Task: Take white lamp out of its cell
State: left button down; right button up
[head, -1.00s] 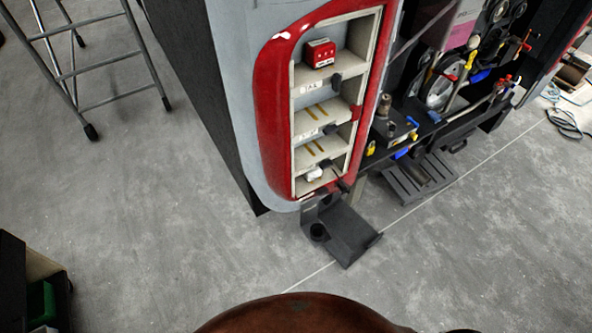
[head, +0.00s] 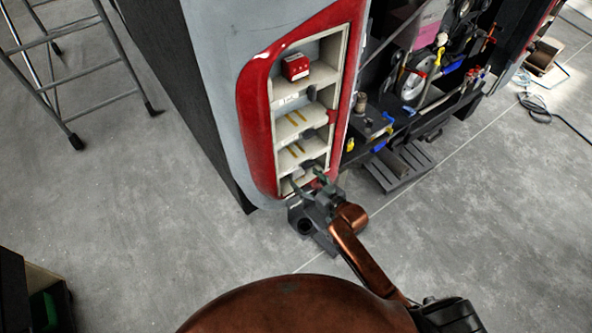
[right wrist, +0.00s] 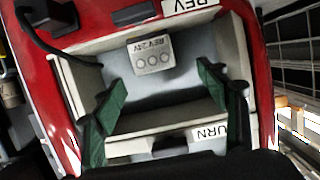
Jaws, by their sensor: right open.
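The white lamp (right wrist: 152,56) is a small block with three round marks and a "REV 24V" label. It sits against the far wall of its pale cell (right wrist: 178,118) in the right wrist view. My right gripper (right wrist: 160,78) is open, with its green fingers apart at either side of the cell and the lamp beyond and between the tips, untouched as far as I can tell. In the head view my right gripper (head: 305,179) is at the lowest cell of the red-framed column (head: 257,130) and largely hides the lamp. My left gripper is not in view.
A red lamp (head: 296,67) stands in the top cell. The cells between hold yellow-striped shelves (head: 296,117). A dark step (head: 397,165) juts out at the right. A ladder (head: 80,75) stands at the left. The grey floor between is clear.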

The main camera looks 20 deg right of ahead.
aim_at(299, 171)
jog(key=x, duration=0.7)
jog(key=shift+d+f, duration=0.1)
jog(key=shift+d, duration=0.35)
jog(key=shift+c, duration=0.2)
jog(key=c, duration=1.3)
